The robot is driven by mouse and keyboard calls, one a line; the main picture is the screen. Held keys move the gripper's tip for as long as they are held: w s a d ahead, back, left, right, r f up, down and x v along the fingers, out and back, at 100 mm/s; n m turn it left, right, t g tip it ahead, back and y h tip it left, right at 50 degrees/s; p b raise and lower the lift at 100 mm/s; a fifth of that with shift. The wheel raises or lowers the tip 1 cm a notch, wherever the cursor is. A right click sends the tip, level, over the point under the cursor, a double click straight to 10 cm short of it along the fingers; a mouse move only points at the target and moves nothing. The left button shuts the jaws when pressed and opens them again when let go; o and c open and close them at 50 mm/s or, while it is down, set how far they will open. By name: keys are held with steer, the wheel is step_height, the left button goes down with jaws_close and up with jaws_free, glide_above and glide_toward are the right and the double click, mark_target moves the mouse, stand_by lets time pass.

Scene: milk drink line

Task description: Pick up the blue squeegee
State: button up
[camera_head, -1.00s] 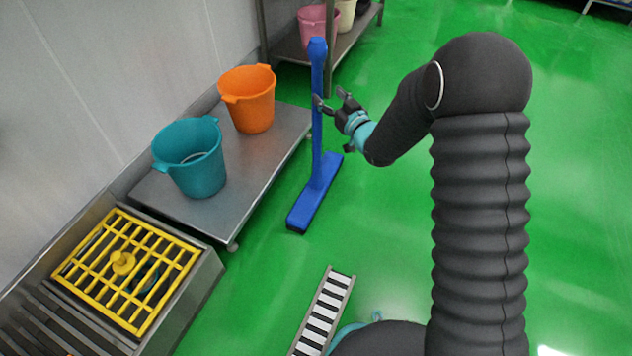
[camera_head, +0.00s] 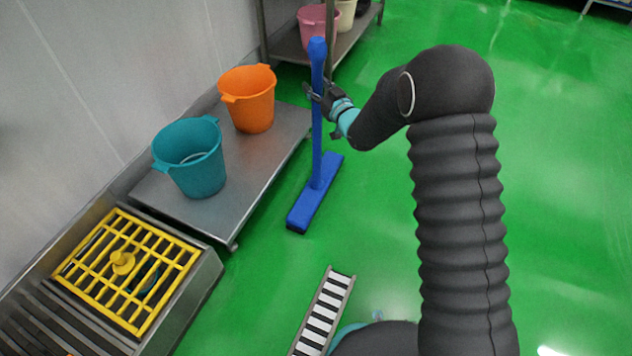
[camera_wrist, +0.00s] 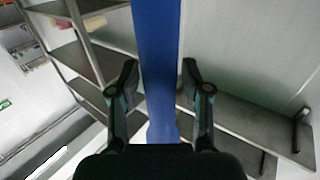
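The blue squeegee (camera_head: 317,150) stands upright on the green floor, its wide head down and its handle pointing up. My gripper (camera_head: 317,93) is at the upper part of the handle. In the wrist view the blue handle (camera_wrist: 158,70) runs between the two fingers of my gripper (camera_wrist: 160,85). The fingers are open, with a gap visible on each side of the handle. In the head view the far finger is partly hidden by the handle.
A low metal table (camera_head: 237,185) left of the squeegee bears a teal bucket (camera_head: 192,160) and an orange bucket (camera_head: 250,100). A metal rack (camera_head: 346,42) with a pink bucket (camera_head: 316,28) stands behind. A yellow grate (camera_head: 125,268) is at lower left. Green floor is free at right.

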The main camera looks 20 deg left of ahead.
jaws_close()
steer(key=shift+r, duration=0.15)
steer(key=shift+r, duration=0.1)
